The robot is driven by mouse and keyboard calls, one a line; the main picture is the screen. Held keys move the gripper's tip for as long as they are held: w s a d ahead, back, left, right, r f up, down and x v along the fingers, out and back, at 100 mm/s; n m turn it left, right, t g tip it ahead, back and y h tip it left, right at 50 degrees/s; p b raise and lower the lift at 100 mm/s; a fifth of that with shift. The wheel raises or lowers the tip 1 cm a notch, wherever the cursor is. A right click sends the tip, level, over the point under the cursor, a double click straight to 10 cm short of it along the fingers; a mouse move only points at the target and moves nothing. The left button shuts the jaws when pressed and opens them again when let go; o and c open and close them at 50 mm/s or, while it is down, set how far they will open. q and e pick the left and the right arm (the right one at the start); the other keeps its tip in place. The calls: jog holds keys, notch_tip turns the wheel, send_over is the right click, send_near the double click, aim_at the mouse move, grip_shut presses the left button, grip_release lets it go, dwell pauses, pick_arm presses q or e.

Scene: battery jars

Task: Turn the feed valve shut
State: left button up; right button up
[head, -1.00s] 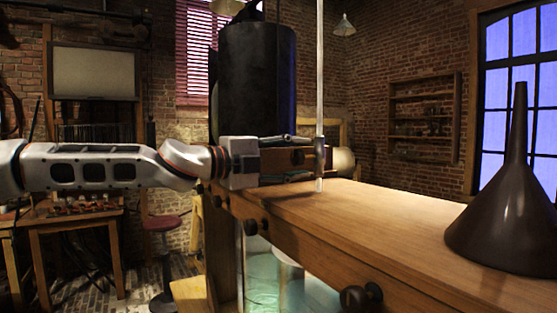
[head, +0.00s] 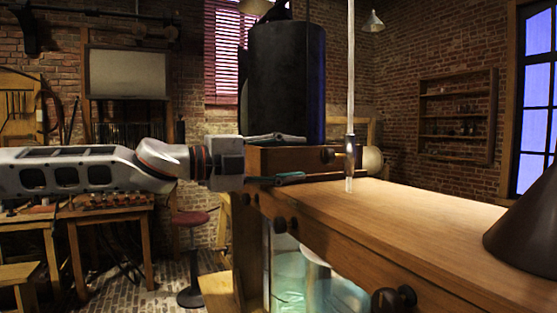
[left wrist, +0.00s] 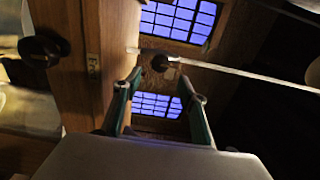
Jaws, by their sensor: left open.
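My left gripper (head: 302,158) is open and empty in the head view, beside a small wooden box (head: 290,160) at the bench's far end. Its fingertips end just left of a dark round knob (head: 328,155) by the glass tube (head: 350,100). In the left wrist view the open fingers (left wrist: 160,90) point towards a small dark knob (left wrist: 160,62), apart from it. A larger dark knob (left wrist: 40,48) stands at left near a partly readable label starting with "F" (left wrist: 93,66). I cannot tell for sure which knob is the feed valve.
The wooden bench (head: 420,205) has a clear top, with a dark funnel (head: 530,225) at the right. A black cylinder (head: 285,85) stands behind the box.

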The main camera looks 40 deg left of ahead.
pick_arm(q)
jog(key=shift+v, duration=1.4)
